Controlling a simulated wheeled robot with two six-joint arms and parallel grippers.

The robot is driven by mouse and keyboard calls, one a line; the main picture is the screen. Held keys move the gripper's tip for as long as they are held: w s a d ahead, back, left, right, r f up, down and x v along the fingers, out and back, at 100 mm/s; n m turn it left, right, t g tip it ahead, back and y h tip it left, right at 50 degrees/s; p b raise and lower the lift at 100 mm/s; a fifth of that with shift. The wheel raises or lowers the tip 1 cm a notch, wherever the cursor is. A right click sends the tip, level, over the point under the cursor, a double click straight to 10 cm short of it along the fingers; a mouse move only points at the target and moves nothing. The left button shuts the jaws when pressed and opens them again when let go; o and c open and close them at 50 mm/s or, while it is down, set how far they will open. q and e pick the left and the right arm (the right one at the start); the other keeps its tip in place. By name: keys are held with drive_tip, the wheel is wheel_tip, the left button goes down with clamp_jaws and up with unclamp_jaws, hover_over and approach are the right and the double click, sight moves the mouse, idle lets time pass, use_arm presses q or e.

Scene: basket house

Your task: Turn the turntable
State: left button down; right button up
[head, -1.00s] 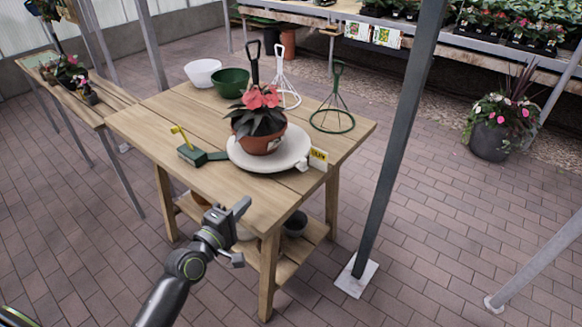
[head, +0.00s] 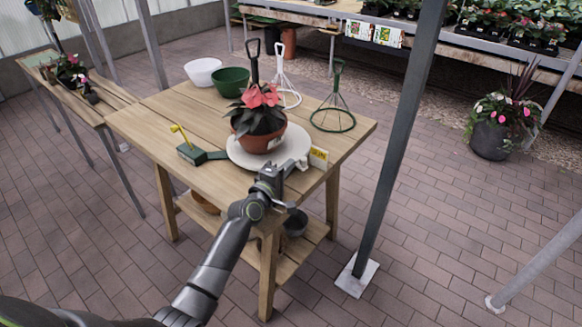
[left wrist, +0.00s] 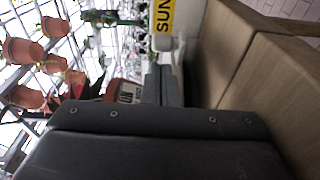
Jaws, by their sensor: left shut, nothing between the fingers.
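The turntable (head: 240,160) is a pale round disc near the front right of the wooden table. A terracotta pot (head: 258,142) with a pink-flowered plant (head: 260,112) stands on it. A yellow and white sign (head: 318,157) stands by a small tab at the disc's right rim. My left gripper (head: 272,172) is shut and empty at the disc's front rim, left of the sign. Its fingers (left wrist: 160,85) point toward the sign's white base. I cannot tell whether they touch. My right gripper is out of view.
White (head: 203,72) and green (head: 231,82) bowls and wire stands (head: 333,115) are behind. A grey post (head: 398,150) rises just right of the table (head: 150,120).

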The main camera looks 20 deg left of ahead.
sight(301, 163)
use_arm(q)
drive_tip(key=shift+w+d, duration=0.25)
drive_tip(key=shift+d, duration=0.2)
drive_tip(key=shift+w+d, duration=1)
drive_tip(key=shift+w, duration=0.2)
